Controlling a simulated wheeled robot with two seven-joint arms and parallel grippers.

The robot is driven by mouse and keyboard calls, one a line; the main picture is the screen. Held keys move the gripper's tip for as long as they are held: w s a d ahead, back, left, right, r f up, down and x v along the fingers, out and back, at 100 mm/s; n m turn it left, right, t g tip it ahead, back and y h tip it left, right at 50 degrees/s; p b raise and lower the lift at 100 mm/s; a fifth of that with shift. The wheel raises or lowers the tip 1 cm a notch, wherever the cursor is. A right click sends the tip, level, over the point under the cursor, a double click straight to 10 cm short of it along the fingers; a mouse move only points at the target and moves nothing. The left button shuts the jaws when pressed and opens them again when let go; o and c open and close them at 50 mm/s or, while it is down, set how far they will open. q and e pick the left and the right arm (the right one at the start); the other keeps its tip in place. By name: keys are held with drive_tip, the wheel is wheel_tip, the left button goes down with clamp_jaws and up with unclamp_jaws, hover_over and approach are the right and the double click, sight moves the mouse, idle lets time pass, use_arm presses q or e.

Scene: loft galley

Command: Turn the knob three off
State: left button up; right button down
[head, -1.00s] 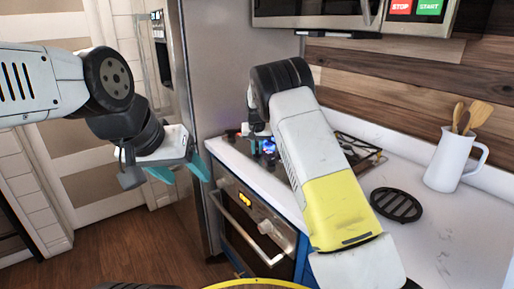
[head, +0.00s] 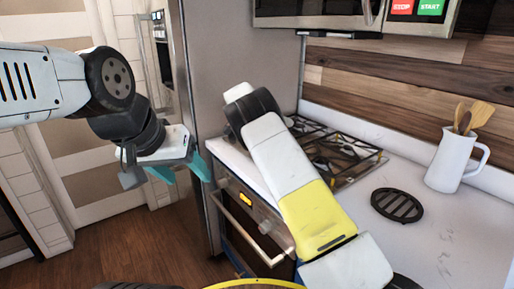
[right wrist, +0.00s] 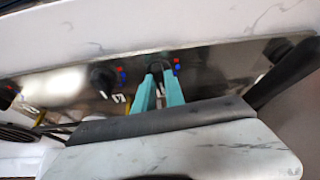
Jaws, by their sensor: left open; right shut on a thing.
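In the right wrist view, my right gripper (right wrist: 159,76) has its teal fingers closed on a dark stove knob (right wrist: 156,67) on the steel front panel (right wrist: 60,88). Red and blue marks sit beside this knob. Another dark knob (right wrist: 101,76) is to its left, with similar marks. I cannot read which knob is number three. In the head view my right arm hides the right gripper and the knobs. My left gripper (head: 181,172) is open and empty, in front of the fridge and away from the stove.
The oven (head: 256,229) with its bar handle is below the cooktop grates (head: 335,150). A black trivet (head: 397,204) and a white jug (head: 455,163) of wooden utensils stand on the white counter (head: 440,235). The fridge (head: 225,60) stands left of the stove.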

drive_tip(key=shift+m, duration=0.5)
drive_tip(key=c, duration=1.4)
unclamp_jaws()
drive_tip(key=shift+a+r, duration=0.1)
drive_tip(key=v, duration=0.7)
drive_tip(key=shift+a+r, duration=0.2)
drive_tip(key=shift+r, duration=0.1)
